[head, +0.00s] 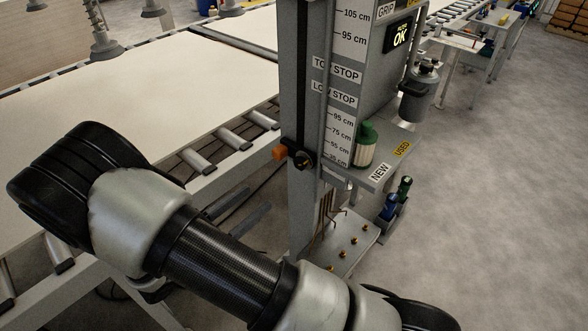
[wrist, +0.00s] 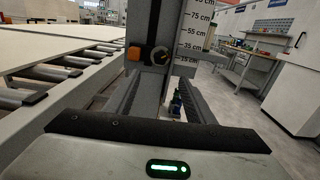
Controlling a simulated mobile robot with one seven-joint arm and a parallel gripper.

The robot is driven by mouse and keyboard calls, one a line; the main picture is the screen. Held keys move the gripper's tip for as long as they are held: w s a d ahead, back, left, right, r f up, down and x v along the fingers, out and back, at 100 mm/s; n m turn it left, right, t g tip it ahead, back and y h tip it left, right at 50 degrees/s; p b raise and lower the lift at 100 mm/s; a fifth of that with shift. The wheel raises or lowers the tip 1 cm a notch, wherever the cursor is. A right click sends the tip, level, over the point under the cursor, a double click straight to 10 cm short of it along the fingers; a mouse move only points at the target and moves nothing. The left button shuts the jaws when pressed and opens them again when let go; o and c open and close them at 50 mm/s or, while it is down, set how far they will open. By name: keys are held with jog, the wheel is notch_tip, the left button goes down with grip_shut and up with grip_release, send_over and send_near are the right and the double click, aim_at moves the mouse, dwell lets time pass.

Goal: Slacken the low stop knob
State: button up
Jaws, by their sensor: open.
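The low stop is on the grey upright column (head: 299,60), low on its scale. It has an orange block (head: 280,153) on the left and a round black knob (head: 303,160) on the column's face. In the wrist view the knob (wrist: 159,55) has a pale pointer mark and sits right of the orange block (wrist: 134,53). My gripper (wrist: 161,80) is open and empty, its two dark ribbed fingers spread wide. The knob shows above and beyond the gap between them, apart from both. In the head view my arm hides most of the gripper.
A roller conveyor with a large pale board (head: 150,85) lies left of the column. A shelf (head: 385,165) holding a green-topped cup (head: 365,145) juts out to the right. A base plate with brass bolts (head: 345,255) is below. Open floor lies right.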

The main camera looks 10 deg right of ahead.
aim_at(298, 166)
jog(key=x, duration=1.6)
jog(key=c, duration=1.1)
jog(key=shift+o, duration=0.2)
jog(key=n+p, duration=0.2)
jog(key=n, duration=0.1)
jog(key=shift+r+n+p, duration=0.1)
jog(key=shift+n+p, duration=0.2)
jog(key=shift+p, duration=0.1)
jog(key=shift+s+n+p, duration=0.1)
jog(key=shift+n+p, duration=0.75)
jog(key=shift+n, duration=0.75)
